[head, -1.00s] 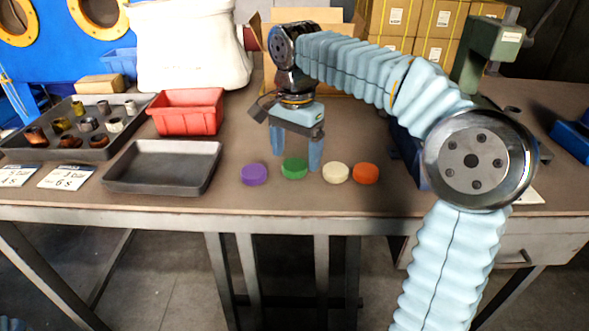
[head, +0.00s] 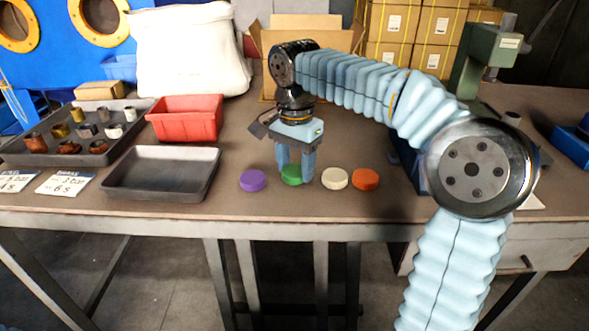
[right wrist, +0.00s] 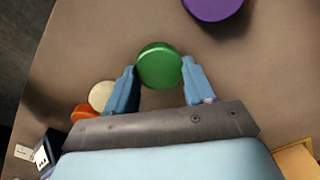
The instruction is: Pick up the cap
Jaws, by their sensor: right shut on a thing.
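Four round caps stand in a row near the table's front edge. They are a purple cap (head: 253,180), a green cap (head: 291,176), a cream cap (head: 335,179) and an orange cap (head: 366,179). My right gripper (head: 296,174) points down and is shut on the green cap, which appears to rest on the table. In the right wrist view the green cap (right wrist: 159,66) sits between the two blue fingertips, the purple cap (right wrist: 214,6) is at the top, and the cream cap (right wrist: 102,96) and orange cap (right wrist: 84,112) are at the left. My left gripper is out of view.
An empty dark tray (head: 113,188) and a red bin (head: 186,137) stand left of the caps. A tray of small metal parts (head: 22,157) is at far left. Cardboard boxes (head: 431,35) stand behind. A green machine (head: 490,42) is at back right.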

